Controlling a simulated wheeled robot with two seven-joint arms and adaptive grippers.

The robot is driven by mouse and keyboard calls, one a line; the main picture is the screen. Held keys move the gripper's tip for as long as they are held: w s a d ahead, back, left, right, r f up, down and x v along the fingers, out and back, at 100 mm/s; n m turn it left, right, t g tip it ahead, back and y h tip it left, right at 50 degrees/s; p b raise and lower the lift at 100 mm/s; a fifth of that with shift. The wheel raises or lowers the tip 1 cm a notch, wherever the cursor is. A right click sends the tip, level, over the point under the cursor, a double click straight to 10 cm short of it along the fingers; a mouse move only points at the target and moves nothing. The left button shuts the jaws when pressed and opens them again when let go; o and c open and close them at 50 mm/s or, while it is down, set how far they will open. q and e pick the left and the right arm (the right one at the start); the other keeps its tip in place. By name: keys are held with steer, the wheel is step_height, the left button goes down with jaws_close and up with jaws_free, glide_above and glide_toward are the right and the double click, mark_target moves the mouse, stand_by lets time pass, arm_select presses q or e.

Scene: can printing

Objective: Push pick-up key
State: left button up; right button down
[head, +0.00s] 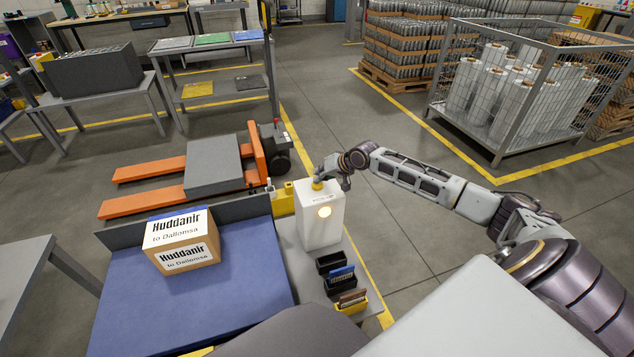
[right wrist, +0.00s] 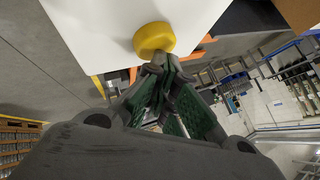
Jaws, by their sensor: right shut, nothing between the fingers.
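The key is a round yellow button (head: 317,185) on top of a white box (head: 318,222). A round yellowish lamp (head: 324,211) glows on the front of the box. My right gripper (head: 325,177) reaches in from the right, at the button. In the right wrist view, the shut, empty fingertips (right wrist: 158,62) meet the lower edge of the yellow button (right wrist: 154,40). They seem to touch it, but I cannot tell whether it is pressed in. My left gripper is not in view.
A carton labelled "Huddanir to Dallomsa" (head: 181,242) sits on a blue surface (head: 120,310) left of the box. Small dark holders (head: 338,284) stand in front of the box. An orange pallet truck (head: 150,168) stands behind. A wire cage with white rolls (head: 505,85) is at the right back.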

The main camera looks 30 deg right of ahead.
steer(key=shift+f+p, duration=0.35)
stand_by(0.4)
steer(key=shift+s+f, duration=0.1)
steer(key=shift+f, duration=0.1)
stand_by(0.3)
steer(key=shift+r+p, duration=0.35)
steer(key=shift+p, duration=0.6)
steer(key=shift+r, duration=0.1)
steer(key=shift+r+p, duration=3.05)
steer(key=shift+p, duration=0.15)
steer(key=shift+f, duration=0.1)
